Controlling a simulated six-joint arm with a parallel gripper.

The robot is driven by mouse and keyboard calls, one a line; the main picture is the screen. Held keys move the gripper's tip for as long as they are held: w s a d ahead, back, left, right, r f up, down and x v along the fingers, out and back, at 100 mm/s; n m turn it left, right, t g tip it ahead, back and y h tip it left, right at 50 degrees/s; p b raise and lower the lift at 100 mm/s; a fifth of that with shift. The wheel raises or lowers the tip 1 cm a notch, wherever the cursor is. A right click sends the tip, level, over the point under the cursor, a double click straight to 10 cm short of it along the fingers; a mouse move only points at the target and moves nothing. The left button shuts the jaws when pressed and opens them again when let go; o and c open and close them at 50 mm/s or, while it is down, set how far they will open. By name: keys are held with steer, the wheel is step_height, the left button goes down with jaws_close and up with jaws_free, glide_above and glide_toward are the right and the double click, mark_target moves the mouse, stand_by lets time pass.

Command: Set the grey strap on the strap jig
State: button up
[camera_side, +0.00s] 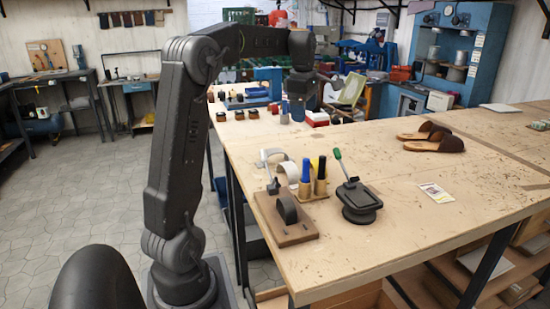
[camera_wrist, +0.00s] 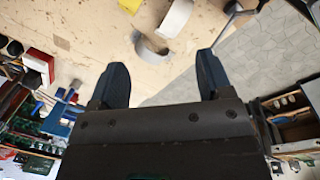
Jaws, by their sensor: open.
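Two pale arched straps lie on the bench. In the side view one is at the back (camera_side: 272,155) and one nearer the jig (camera_side: 291,171); I cannot tell which is the grey strap. The wrist view shows pale straps too, one (camera_wrist: 150,50) just beyond the fingertips and one (camera_wrist: 176,18) farther on. The strap jig (camera_side: 298,236) is a wooden board with a dark rounded form and a metal lever clamp, on the near left of the bench. My gripper (camera_side: 297,108) hangs above the bench behind the straps. Its fingers (camera_wrist: 161,75) are apart, with nothing held between them.
Sandals (camera_side: 430,138) and a card (camera_side: 436,193) lie farther right. Bench between is clear.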

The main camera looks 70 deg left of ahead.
steer(key=s+a+f+n+g+h, duration=0.1)
steer(key=s+a+f+n, duration=0.1)
steer(key=a+n, duration=0.4)
steer(key=s+a+f+n, duration=0.1)
steer(key=a+f+n, duration=0.15)
steer(key=a, duration=0.55)
glide_above(276, 150)
steer(key=shift+n, duration=0.45)
step_height(276, 150, down, 8)
steer(key=shift+s+d+r, duration=0.1)
steer(key=shift+s+r, duration=0.05)
steer(key=shift+f, duration=2.9)
steer(key=shift+c, duration=0.3)
steer(key=shift+r, duration=0.1)
steer(key=c, duration=1)
